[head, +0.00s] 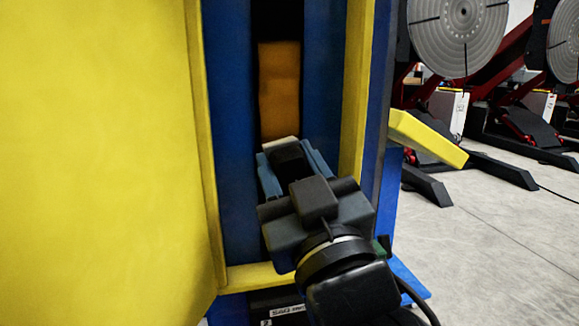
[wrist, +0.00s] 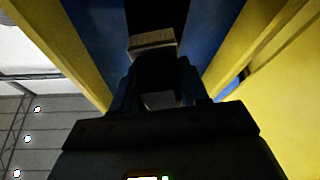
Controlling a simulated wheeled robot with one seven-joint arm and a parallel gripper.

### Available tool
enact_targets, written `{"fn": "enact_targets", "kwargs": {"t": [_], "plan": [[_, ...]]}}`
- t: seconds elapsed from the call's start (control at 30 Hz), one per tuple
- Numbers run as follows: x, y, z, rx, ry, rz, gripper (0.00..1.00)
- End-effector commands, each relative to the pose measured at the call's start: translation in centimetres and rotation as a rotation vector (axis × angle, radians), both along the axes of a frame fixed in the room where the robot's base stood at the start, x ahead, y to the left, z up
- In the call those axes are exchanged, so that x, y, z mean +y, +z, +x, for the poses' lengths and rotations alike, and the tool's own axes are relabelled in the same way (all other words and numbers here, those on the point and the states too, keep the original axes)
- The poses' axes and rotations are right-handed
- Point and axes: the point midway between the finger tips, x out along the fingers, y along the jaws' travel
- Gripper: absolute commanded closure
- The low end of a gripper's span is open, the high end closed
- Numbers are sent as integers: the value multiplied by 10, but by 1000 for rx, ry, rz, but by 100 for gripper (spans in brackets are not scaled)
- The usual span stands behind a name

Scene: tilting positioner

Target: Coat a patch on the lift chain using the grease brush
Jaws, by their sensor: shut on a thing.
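The lift chain (head: 279,90) shows in the head view as a flat orange-brown strip inside the dark slot of the blue column; its links cannot be made out. My gripper (head: 291,162) is below the strip's visible lower end, with its blue fingers shut on the grease brush (head: 281,144). The brush has a dark body and a pale bristle end pointing up toward the strip. In the wrist view my gripper (wrist: 157,78) holds the brush, and its pale bristles (wrist: 152,40) stand out past the fingertips against the dark slot. Whether the bristles touch the strip cannot be told.
The blue column (head: 228,140) has yellow edges on both sides of the slot, close to my gripper. A large yellow panel (head: 95,160) fills the left. A yellow bar (head: 428,138) juts out at right. Grey floor (head: 500,240) is open there, with other positioners behind.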

Motion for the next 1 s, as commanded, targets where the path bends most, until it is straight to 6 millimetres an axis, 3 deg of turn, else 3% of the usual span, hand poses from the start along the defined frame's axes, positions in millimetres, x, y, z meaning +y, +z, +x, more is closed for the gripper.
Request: {"fn": "enact_targets", "kwargs": {"t": [1.0], "plan": [[4, 0, 15, 0, 0, 0, 92]]}}
